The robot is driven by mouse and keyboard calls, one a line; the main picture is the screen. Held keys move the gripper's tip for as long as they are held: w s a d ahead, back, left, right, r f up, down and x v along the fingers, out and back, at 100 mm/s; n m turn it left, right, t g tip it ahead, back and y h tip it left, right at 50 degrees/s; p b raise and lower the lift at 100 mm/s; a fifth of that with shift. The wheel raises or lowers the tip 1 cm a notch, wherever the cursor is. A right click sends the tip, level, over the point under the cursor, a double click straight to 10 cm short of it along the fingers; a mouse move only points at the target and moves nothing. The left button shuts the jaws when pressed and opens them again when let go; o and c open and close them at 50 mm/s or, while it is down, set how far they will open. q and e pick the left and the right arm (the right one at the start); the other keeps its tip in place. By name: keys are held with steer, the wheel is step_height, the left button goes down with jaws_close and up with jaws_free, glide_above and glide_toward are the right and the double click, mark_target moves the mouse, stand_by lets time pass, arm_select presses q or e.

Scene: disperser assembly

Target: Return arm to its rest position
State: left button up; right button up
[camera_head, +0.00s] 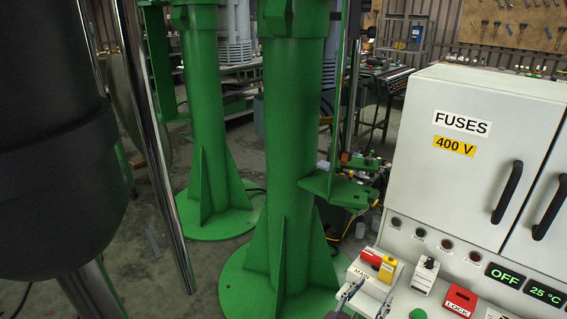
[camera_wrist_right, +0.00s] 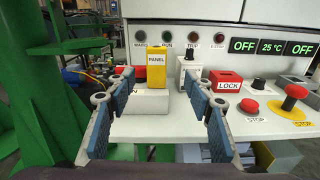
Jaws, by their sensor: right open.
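My right gripper (camera_head: 366,299) shows at the bottom of the head view, in front of the control cabinet's sloping panel. In the right wrist view its two blue-padded fingers (camera_wrist_right: 160,90) are spread wide with nothing held between them. Beyond and between them stands the yellow and red PANEL switch (camera_wrist_right: 156,65) on a white block labelled MAIN. That switch also shows in the head view (camera_head: 377,265). I cannot tell whether the fingers touch the block. The rest of my right arm is hidden. My left gripper is not in view.
The white control cabinet (camera_head: 478,135) fills the right, with handles, a red LOCK block (camera_head: 459,301) and displays reading OFF. Right of the gripper are STOP buttons (camera_wrist_right: 294,92). Green columns (camera_head: 290,130) stand left of the cabinet. A large dark rounded body (camera_head: 50,140) blocks the far left.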

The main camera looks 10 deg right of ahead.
steer(key=s+d+f+m+g+y, duration=0.3)
steer(key=s+f+m+g+y, duration=0.3)
steer(key=s+f+m, duration=0.65)
steer(key=s+a+r+m+g+y, duration=0.2)
steer(key=s+a+r+m+y, duration=0.2)
steer(key=s+a+m+y, duration=0.6)
steer(key=s+a+f+g+h, duration=0.1)
steer(key=s+f, duration=0.1)
steer(key=f, duration=1.1)
steer(key=s+a+f+h, duration=0.1)
steer(key=s+f, duration=0.1)
steer(key=f, duration=1)
steer(key=s+d+f, duration=0.2)
steer(key=s+f, duration=0.7)
steer(key=s+d+f+g, duration=0.1)
steer(key=s+f, duration=0.7)
steer(key=shift+s+d+f+m, duration=0.35)
steer(key=shift+f, duration=0.05)
